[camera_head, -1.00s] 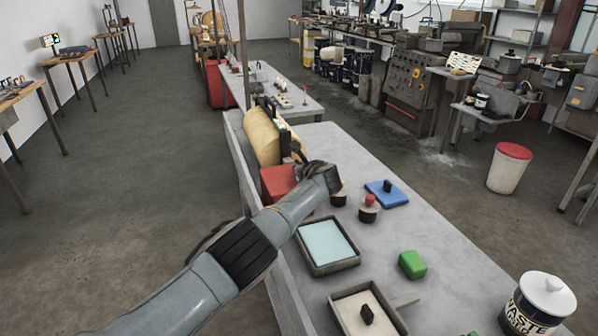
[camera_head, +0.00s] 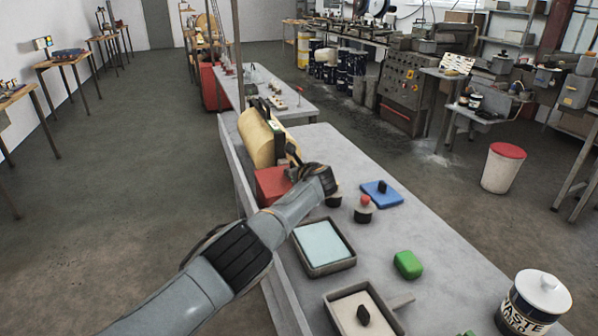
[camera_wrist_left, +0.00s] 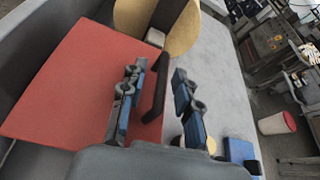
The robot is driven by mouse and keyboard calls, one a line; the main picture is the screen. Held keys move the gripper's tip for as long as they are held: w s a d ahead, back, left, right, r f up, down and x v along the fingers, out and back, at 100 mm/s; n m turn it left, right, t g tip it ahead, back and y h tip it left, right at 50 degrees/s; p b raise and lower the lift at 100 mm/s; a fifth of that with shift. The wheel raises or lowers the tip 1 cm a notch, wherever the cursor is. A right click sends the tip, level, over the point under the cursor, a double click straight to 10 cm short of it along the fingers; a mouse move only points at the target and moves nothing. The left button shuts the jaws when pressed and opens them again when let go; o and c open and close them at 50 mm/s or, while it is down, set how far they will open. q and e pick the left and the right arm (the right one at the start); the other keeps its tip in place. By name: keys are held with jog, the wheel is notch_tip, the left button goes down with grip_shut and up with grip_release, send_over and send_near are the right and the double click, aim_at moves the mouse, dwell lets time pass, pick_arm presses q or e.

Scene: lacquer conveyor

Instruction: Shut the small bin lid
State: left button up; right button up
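A red, flat-topped bin or box (camera_head: 271,185) stands at the left edge of the grey bench, beside a big yellow roll (camera_head: 262,140). In the left wrist view its red lid-like panel (camera_wrist_left: 75,85) fills the left side, with a dark upright bar handle (camera_wrist_left: 157,92) at its right edge. My left gripper (camera_head: 322,178) is by the red box; its fingers (camera_wrist_left: 160,105) are apart, one on each side of the handle. I cannot tell whether they touch it. How far the lid stands open is unclear. My right gripper is not in view.
On the bench are a blue block with a black knob (camera_head: 381,194), a red-topped knob (camera_head: 365,207), a tray with a pale blue sheet (camera_head: 322,268), a green block (camera_head: 408,264), and a lidded white waste tin (camera_head: 535,305). A red-topped white bin (camera_head: 502,168) stands on the floor.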

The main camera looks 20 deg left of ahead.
pick_arm(q)
jog(key=shift+d, duration=0.1)
jog(key=shift+s+d+r, duration=0.15)
jog(key=shift+s+d, duration=0.1)
jog(key=shift+s, duration=0.05)
jog(key=shift+v, duration=0.85)
jog(key=v, duration=0.9)
jog(key=shift+s, duration=0.2)
jog(key=shift+d, duration=0.1)
